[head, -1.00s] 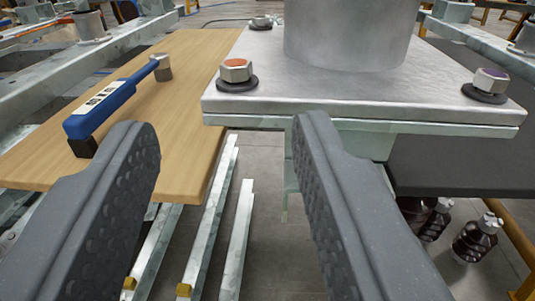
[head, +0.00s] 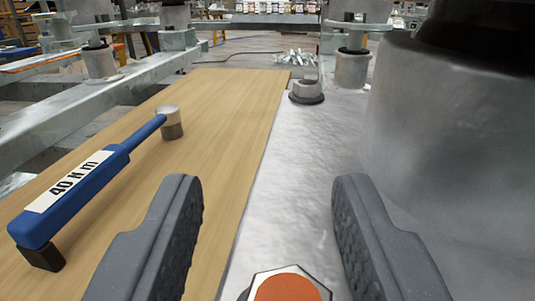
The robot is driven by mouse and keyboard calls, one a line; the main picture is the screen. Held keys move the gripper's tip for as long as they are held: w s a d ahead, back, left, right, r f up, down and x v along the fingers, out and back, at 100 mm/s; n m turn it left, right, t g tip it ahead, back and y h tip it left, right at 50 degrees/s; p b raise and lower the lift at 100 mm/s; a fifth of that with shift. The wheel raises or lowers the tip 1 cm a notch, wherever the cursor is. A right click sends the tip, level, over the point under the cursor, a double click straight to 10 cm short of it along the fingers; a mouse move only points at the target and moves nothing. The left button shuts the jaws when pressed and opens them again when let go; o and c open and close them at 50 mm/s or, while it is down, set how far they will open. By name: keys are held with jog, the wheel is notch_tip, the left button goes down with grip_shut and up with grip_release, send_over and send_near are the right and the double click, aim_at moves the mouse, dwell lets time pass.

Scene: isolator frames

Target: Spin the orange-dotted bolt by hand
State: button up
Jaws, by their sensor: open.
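The orange-dotted bolt (head: 288,286) is at the bottom middle of the head view, cut off by the frame's lower edge. Its hex head with the orange top sits on the grey metal plate (head: 290,200). My gripper (head: 268,200) is open and empty, with one dark finger on each side of the picture. The bolt shows between and below the fingers. Neither finger visibly touches it.
A blue torque wrench (head: 85,185) marked 40 N m lies on the wooden board (head: 215,120) at left. A large grey cylinder (head: 445,140) rises from the plate at right, close by the right finger. Another bolt (head: 306,91) stands farther back on the plate.

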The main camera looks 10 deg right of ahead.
jog(key=shift+w+d, duration=0.15)
jog(key=shift+w, duration=0.15)
jog(key=shift+d, duration=0.1)
grip_shut()
jog(key=m+h+p, duration=0.1)
jog(key=p, duration=0.3)
jog(key=shift+r+h, duration=0.15)
jog(key=shift+h, duration=0.25)
